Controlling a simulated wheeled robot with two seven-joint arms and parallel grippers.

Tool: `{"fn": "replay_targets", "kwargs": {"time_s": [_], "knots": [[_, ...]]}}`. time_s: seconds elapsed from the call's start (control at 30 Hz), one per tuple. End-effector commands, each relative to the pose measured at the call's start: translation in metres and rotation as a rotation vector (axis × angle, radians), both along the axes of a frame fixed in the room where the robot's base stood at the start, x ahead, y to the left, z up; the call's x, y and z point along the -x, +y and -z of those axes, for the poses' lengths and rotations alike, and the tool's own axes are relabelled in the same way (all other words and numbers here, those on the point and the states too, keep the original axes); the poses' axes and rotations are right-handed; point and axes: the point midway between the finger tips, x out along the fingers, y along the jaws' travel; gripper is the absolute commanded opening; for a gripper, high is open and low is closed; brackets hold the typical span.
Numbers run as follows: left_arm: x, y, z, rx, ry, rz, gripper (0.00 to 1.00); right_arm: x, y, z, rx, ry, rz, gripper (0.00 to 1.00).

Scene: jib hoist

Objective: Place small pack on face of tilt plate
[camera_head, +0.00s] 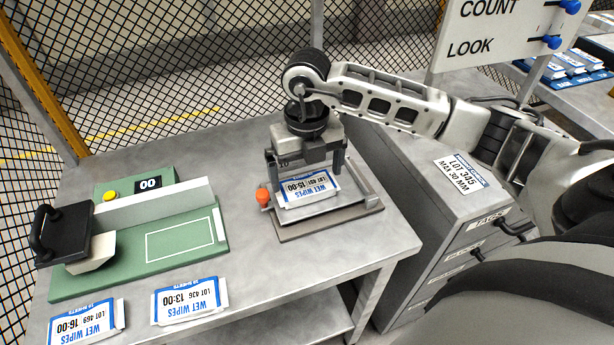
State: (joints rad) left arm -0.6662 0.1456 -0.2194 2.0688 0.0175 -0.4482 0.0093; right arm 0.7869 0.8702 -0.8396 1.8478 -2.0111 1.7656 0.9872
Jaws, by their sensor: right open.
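A small white and blue wet wipes pack (308,188), printed LOT 497 15:00, lies label up on the face of the grey tilt plate (362,190). The plate sits on a low base on the table, with an orange knob (263,196) at its left side. My right gripper (305,170) points down over the plate. Its jaws are open, with one finger near each side of the pack's far part. I cannot tell whether a finger touches it. My left gripper is not in view.
Two more wipes packs, LOT 436 (190,300) and LOT 469 (88,322), lie at the table's front left. A green fixture (180,240) with a black handled block (62,233) stands behind them. A grey drawer cabinet (440,230) stands right; mesh fence runs behind.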

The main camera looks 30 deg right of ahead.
Motion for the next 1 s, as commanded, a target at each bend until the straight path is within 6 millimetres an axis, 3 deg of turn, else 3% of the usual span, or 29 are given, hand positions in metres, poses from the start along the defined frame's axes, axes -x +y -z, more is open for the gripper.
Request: {"fn": "replay_targets", "kwargs": {"time_s": [0.2, 0.4, 0.6, 1.0], "knots": [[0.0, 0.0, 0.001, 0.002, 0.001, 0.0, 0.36, -0.001, 0.0, -0.051, 0.0, -0.006, 0.0, 1.0], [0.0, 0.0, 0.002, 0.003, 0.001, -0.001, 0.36, -0.001, 0.0, -0.084, 0.0, -0.003, 0.001, 1.0], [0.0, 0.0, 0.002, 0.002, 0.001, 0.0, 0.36, 0.0, 0.0, -0.097, 0.001, 0.0, 0.0, 1.0], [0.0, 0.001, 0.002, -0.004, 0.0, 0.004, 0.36, 0.0, 0.0, -0.098, 0.001, 0.0, 0.0, 1.0]]}}
